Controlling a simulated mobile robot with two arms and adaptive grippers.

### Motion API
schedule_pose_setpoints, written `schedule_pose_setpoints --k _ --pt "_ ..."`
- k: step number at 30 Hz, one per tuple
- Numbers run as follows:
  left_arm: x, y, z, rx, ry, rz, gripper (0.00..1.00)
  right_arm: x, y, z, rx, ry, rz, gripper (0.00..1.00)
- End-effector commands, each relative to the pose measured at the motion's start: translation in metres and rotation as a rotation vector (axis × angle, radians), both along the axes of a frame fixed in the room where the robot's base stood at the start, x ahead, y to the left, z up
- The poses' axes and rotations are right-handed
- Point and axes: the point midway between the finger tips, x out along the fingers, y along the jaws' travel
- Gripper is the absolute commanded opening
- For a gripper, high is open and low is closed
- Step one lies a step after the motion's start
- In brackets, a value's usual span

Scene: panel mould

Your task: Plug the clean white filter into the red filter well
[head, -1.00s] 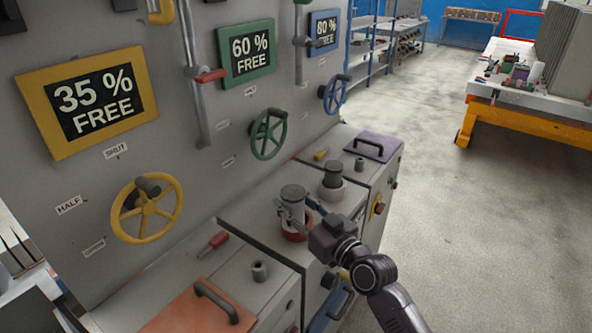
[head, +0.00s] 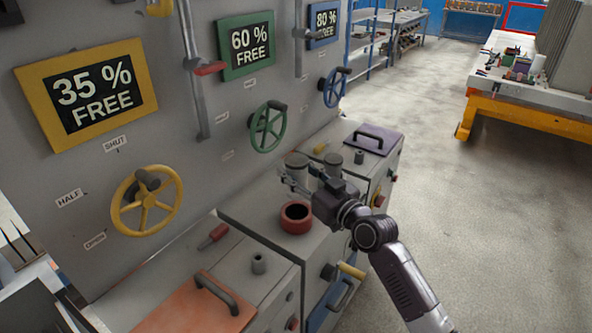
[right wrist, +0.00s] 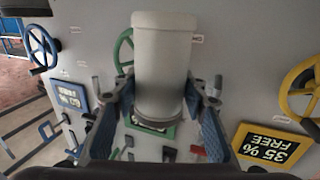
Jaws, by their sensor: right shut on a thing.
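My right gripper (head: 291,180) is shut on a pale filter (right wrist: 163,65), a whitish-grey cylinder with a darker grey cap. In the head view the held filter (head: 297,160) is up in the air behind the red filter well. The red filter well (head: 296,228) is a red ring on the cabinet top, and its dark opening is empty. In the right wrist view the fingers (right wrist: 163,100) are on both sides of the filter near its cap. A second grey-topped filter (head: 328,162) shows just right of the held one, partly hidden by my gripper. My left gripper is not in view.
The wall panel (head: 75,190) with yellow (head: 147,207), green (head: 267,127) and blue (head: 334,88) handwheels stands close behind. An orange lid (head: 180,305) with a handle and a grey knob (head: 259,263) are at front left. A purple lid (head: 368,146) lies at the back right.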

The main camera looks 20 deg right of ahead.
Motion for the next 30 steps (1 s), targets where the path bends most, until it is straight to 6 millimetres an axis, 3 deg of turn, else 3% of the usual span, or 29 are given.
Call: schedule_pose_setpoints --k 13,30 --pt "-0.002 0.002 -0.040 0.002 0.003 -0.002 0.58 0.000 0.000 -0.044 -0.002 -0.002 0.000 0.12" --pt "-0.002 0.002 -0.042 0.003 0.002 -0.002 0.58 0.000 0.000 -0.048 0.001 -0.002 0.000 0.12"
